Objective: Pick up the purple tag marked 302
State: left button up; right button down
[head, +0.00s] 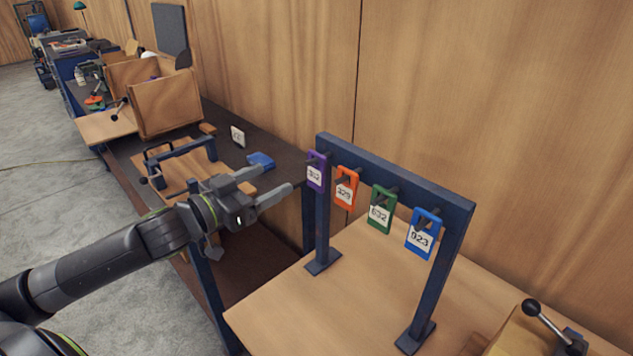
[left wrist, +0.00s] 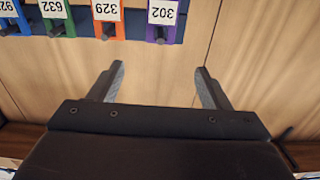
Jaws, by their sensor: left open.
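The purple tag marked 302 (head: 315,172) hangs on a peg at the left end of the dark blue rack (head: 322,236). It also shows at the top of the left wrist view (left wrist: 163,14), cut by the picture's upper edge. My left gripper (head: 272,181) is open and empty, a little to the left of the purple tag and apart from it. In the left wrist view, its two spread fingers (left wrist: 160,68) have bare wall between them, and the purple tag lies beyond them. My right gripper is not in view.
Orange tag 329 (head: 345,188), green tag 632 (head: 380,209) and blue tag 923 (head: 423,233) hang to the right on the same rack. A wooden wall (head: 420,90) stands behind. A dark bench (head: 265,147) with wooden boxes and small items stretches away at left.

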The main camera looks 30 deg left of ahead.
aim_at(316, 157)
pick_arm(q)
jog(key=shift+b+x, duration=0.9)
jog(key=shift+x, duration=3.25)
jog(key=shift+w+d+p, duration=0.25)
jog(key=shift+w+p, duration=0.05)
jog(key=shift+w, duration=0.3)
jog(key=shift+p+x, duration=0.55)
jog(key=shift+x, duration=1.4)
jog(key=shift+f, duration=0.2)
jog(key=c, duration=1)
